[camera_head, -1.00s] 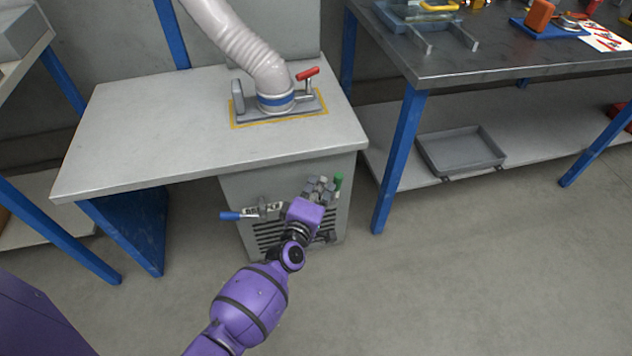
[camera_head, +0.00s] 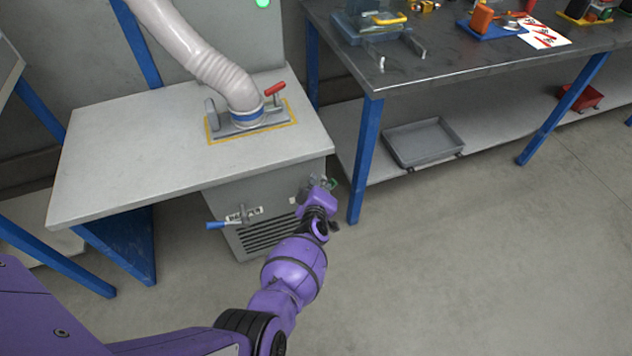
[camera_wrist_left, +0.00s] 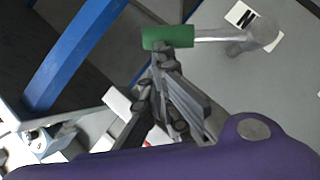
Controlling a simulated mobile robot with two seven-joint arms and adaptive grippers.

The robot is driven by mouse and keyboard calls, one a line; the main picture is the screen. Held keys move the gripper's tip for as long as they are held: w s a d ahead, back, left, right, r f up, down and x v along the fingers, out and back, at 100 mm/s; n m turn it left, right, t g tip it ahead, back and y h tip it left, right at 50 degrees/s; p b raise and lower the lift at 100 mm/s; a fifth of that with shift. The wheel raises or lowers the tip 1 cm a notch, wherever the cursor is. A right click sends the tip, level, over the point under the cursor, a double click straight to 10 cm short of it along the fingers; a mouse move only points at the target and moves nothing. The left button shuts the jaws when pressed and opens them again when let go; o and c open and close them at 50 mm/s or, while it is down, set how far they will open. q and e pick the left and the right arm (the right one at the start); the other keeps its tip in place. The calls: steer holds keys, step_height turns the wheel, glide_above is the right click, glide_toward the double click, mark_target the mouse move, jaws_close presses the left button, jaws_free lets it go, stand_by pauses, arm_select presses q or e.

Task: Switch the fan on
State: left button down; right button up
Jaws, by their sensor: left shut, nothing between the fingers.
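The grey cabinet (camera_head: 262,187) with a slatted vent stands under the light worktop; I take it as the fan unit. A blue-handled lever (camera_head: 216,225) sticks out to the left on its front. A green-handled lever (camera_wrist_left: 170,37) is at its right side, with a metal rod running to a round pivot (camera_wrist_left: 262,32) beside a label with an "N". My left gripper (camera_head: 323,182) is at the cabinet's upper right, largely hiding that lever in the head view. In the wrist view its closed, empty fingers (camera_wrist_left: 163,55) are at the green handle's lower edge; contact is unclear.
The worktop (camera_head: 110,160) carries a ribbed hose (camera_head: 205,65) on a base with a red-handled lever (camera_head: 275,89). A blue table leg (camera_head: 364,160) stands close right of my gripper. A grey tray (camera_head: 424,142) lies on the lower shelf. The floor in front is clear.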

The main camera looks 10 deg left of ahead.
arm_select(q)
steer(key=shift+w+d+f+b, duration=0.35)
steer(key=shift+w+d, duration=0.05)
steer(key=shift+d, duration=0.2)
steer(key=shift+w+d, duration=0.2)
steer(key=shift+r, duration=0.1)
steer(key=s+r+p, duration=0.7)
steer(key=s, duration=0.3)
steer(key=shift+s+d+r, duration=0.3)
steer(key=shift+d+r, duration=0.05)
steer(key=shift+d, duration=0.1)
